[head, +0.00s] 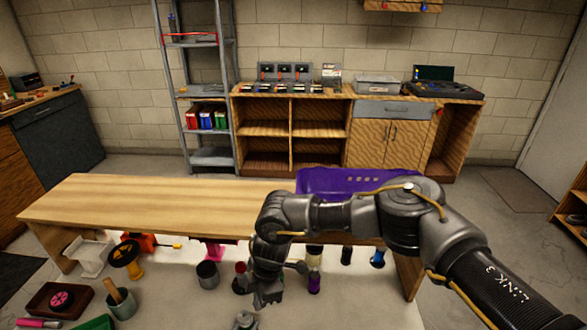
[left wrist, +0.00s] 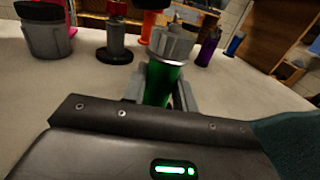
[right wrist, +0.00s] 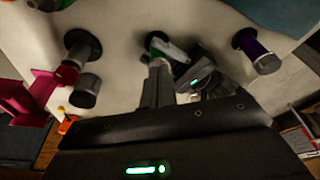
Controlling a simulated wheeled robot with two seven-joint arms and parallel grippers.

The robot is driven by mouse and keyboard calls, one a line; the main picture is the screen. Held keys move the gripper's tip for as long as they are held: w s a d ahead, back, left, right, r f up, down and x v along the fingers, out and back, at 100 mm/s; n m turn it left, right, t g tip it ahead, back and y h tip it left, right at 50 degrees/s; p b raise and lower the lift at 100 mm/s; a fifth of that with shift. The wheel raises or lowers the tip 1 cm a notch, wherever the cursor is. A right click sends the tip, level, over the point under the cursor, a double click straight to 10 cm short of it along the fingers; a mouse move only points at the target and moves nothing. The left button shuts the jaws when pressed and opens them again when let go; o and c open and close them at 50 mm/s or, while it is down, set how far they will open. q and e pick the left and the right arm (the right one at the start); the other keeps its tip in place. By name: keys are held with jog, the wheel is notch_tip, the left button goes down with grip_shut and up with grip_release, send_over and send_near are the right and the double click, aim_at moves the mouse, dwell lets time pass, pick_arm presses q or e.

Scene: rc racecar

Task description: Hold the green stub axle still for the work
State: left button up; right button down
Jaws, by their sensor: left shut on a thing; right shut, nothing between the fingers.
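The green stub axle (left wrist: 163,82) stands between my left gripper's fingers (left wrist: 158,92) in the left wrist view, its silver metal head (left wrist: 172,44) upward. My left gripper is shut on it. In the right wrist view the axle (right wrist: 153,39) shows beyond my right fingertips, with my left gripper (right wrist: 194,80) beside it. My right gripper (right wrist: 158,70) is shut and empty, close to the axle; I cannot tell whether it touches. In the head view my right gripper (head: 268,299) hangs low over the near surface, and the axle's lower part is out of frame.
Stub axles in red (head: 241,276) and purple (head: 314,275), and a blue part (head: 377,257), stand near the back. A dark cup (head: 207,274), a brush pot (head: 121,303), a white stand (head: 92,257) and a dark tray (head: 42,303) are left. The surface front right is clear.

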jog(key=shift+r, duration=1.25)
pick_arm(q)
jog(key=o, duration=1.1)
jog(key=v, duration=1.2)
jog(key=shift+a, duration=0.1)
